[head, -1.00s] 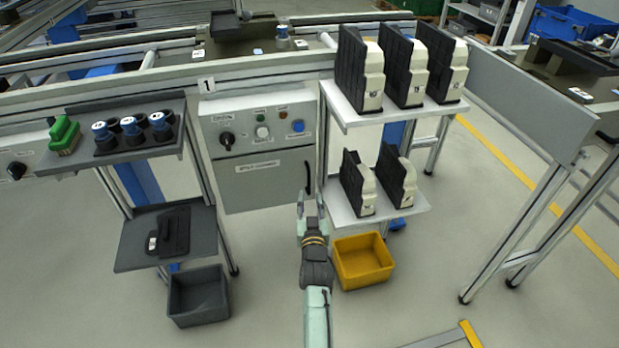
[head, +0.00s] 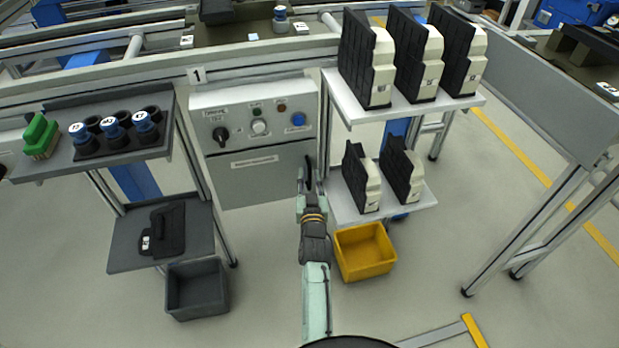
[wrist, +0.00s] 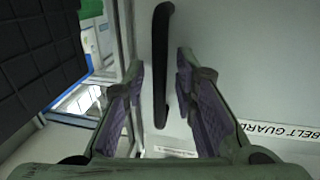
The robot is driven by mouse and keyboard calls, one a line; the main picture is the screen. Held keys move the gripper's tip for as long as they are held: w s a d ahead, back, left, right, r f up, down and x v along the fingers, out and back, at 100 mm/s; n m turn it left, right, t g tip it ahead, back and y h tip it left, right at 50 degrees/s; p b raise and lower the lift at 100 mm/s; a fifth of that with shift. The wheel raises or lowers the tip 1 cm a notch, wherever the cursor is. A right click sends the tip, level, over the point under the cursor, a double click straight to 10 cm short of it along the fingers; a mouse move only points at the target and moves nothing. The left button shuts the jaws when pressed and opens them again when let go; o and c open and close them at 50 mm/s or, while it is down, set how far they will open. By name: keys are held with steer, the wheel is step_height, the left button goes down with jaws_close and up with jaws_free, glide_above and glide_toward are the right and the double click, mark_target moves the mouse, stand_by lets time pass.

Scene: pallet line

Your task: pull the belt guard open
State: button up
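The belt guard (head: 262,180) is a grey panel below the control box marked 1, and it looks closed. Its black bar handle (head: 308,172) runs up and down near the panel's right edge. My gripper (head: 309,187) is just in front of the handle. In the wrist view my gripper (wrist: 160,85) is open, its two fingers apart, with the black handle (wrist: 161,60) showing between them. I cannot tell whether either finger touches it. The belt guard (wrist: 220,60) also shows in the wrist view, with part of its "BELT GUARD" label.
A white shelf (head: 350,208) with black-and-white units stands right of the guard, close beside my gripper. A yellow bin (head: 364,250) is on the floor below it. Left are a shelf with blue-topped items (head: 112,130) and a grey bin (head: 196,288). Floor before the guard is clear.

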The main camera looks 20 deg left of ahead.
jaws_close()
stand_by(0.6)
